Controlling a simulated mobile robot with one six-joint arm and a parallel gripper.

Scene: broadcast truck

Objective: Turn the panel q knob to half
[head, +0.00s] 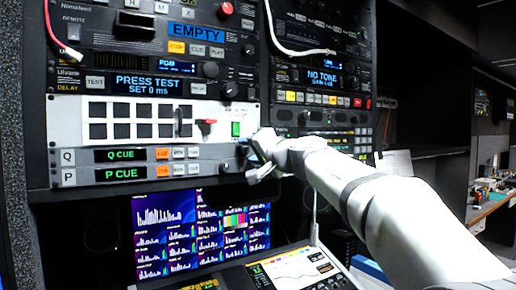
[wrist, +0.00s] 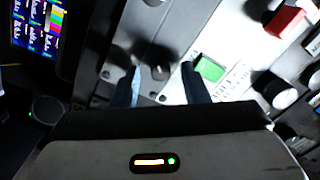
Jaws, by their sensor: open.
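The Q panel row shows in the head view with a green "Q CUE" display (head: 121,155). The right end of that row is partly hidden behind my gripper (head: 255,156). In the wrist view a dark round knob (wrist: 157,56), which appears to be the panel Q knob, lies between the two open fingers of my gripper (wrist: 160,68). One finger is on each side of it, and I cannot tell whether they touch it. The knob's pointer is too dark to read. A second dark knob (wrist: 119,57), apparently the P knob, is left of it, near the left finger.
A green button (wrist: 210,68) lies close to the right finger, with a red lever (wrist: 286,22) farther right. The "P CUE" display (head: 121,173) is directly below the Q one. A monitor (head: 165,235) and a sloped console (head: 300,268) stand below the panel.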

